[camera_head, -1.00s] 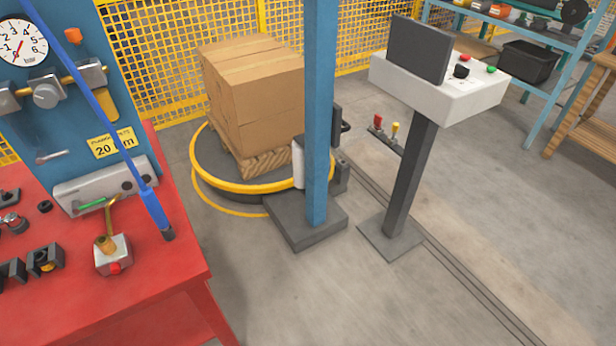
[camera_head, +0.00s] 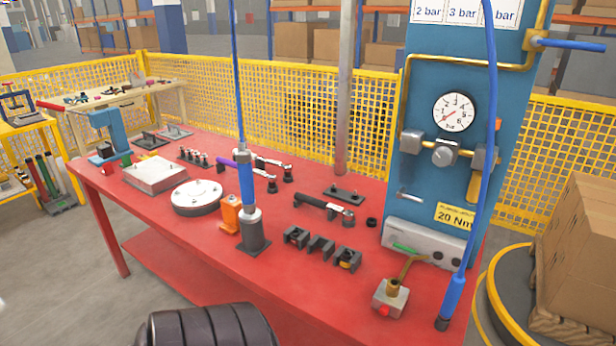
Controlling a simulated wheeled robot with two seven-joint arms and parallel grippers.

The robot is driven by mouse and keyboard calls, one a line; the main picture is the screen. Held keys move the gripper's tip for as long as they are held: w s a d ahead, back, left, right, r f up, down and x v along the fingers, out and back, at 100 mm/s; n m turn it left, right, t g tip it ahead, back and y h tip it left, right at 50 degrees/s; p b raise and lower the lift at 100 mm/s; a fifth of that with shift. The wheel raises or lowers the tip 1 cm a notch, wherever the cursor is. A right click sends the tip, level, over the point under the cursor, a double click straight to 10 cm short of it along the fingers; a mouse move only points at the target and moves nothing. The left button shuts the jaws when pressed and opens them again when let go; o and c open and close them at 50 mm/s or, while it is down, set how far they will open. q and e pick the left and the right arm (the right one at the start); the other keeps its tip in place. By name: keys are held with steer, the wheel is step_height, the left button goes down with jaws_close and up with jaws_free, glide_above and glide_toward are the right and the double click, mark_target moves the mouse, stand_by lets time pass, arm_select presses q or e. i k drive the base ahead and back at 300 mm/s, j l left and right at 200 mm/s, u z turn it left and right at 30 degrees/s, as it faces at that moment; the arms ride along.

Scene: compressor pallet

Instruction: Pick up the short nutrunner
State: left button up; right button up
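Several hand tools lie on the red workbench (camera_head: 290,290). A short black-handled tool with a silver angled head (camera_head: 325,207) lies near the bench's middle, by the far side. Longer silver-headed tools (camera_head: 262,164), one with a purple handle, lie to its left. A blue tool (camera_head: 246,182) hangs on a blue hose over a grey stand, and another blue hose-fed tool (camera_head: 452,297) hangs by the right edge. I cannot tell for certain which one is the short nutrunner.
A blue panel with a pressure gauge (camera_head: 453,112) rises at the bench's right end. A round white disc (camera_head: 197,197), a grey block (camera_head: 154,175) and black holders (camera_head: 321,246) occupy the bench. Boxes (camera_head: 585,255) stand right; yellow mesh fence (camera_head: 310,108) runs behind.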

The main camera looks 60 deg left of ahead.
mark_target(249, 214)
steer(key=u, duration=2.4)
